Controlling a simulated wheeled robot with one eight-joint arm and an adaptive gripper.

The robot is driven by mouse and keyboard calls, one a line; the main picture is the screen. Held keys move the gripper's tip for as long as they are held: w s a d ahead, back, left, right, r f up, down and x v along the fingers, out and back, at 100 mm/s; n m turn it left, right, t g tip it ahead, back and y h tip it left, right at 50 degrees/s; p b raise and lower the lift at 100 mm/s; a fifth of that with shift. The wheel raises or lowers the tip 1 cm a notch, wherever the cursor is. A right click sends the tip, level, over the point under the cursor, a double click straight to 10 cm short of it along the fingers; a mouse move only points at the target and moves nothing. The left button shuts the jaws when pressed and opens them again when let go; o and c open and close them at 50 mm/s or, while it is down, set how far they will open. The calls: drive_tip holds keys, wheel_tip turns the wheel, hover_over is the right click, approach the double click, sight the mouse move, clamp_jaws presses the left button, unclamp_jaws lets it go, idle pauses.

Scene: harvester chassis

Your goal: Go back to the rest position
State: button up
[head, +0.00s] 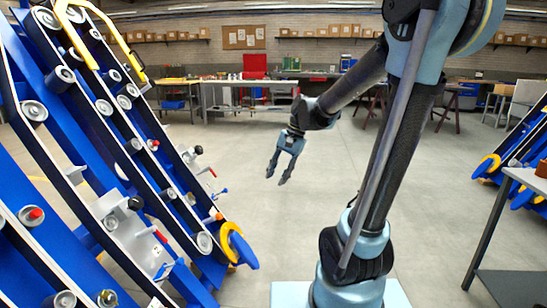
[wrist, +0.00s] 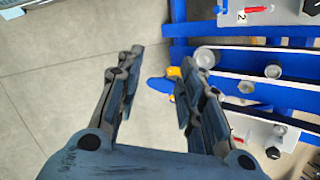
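My gripper (head: 277,178) hangs from my arm in the middle of the head view, pointing down over open floor. It stands to the right of the blue harvester chassis (head: 128,152), apart from it. In the wrist view my gripper (wrist: 160,62) has its two fingers spread with nothing between them. Behind the right finger there I see blue bars of the chassis (wrist: 240,57) with rollers and a white plate marked 2. The right finger hides part of the chassis.
A yellow rail (head: 89,35) tops the chassis. A grey table (head: 508,285) stands at the right edge, with another blue machine part (head: 515,150) behind it. Workbenches (head: 245,95) line the back wall. The floor (head: 240,225) in the middle is clear.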

drive_tip(key=s+d+f+n+t+h, duration=0.1)
drive_tip(key=s+d+f, duration=0.3)
drive_tip(key=s+d, duration=0.4)
drive_tip(key=s+d+f+n+t+h, duration=0.2)
drive_tip(key=s+d+f+n+h, duration=0.1)
drive_tip(key=s+d, duration=0.5)
wheel_tip(320, 180, down, 3)
drive_tip(key=shift+s+d+r+n, duration=0.2)
drive_tip(key=shift+s+d+n, duration=0.1)
drive_tip(key=shift+d+n, duration=0.45)
